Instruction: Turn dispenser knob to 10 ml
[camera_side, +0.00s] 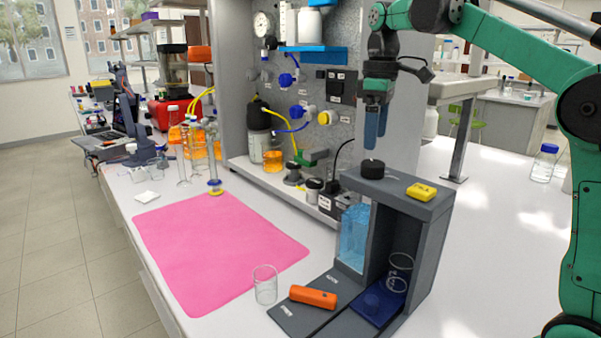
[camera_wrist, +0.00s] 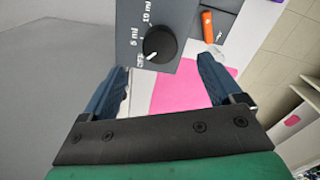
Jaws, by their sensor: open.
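The dispenser (camera_side: 432,215) is a dark grey stand with blue liquid in a clear tank (camera_side: 354,240) on its left. Its black round knob (camera_side: 372,168) sits on the top, and also shows in the wrist view (camera_wrist: 162,42). Beside the knob are white labels, "10 ml" and "5 ml" among them. The knob's white mark points to the lowest label, too small to read surely. My gripper (camera_side: 375,141) points down just above the knob, fingers apart and empty. In the wrist view my gripper (camera_wrist: 163,76) has the knob ahead, between the fingers' lines.
A yellow block (camera_side: 422,192) lies on the dispenser top, right of the knob. A glass beaker (camera_side: 398,275) stands in the dispenser's bay. An orange object (camera_side: 313,297) and another beaker (camera_side: 265,287) are in front. A pink mat (camera_side: 215,250) lies clear at left; a pegboard rises behind.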

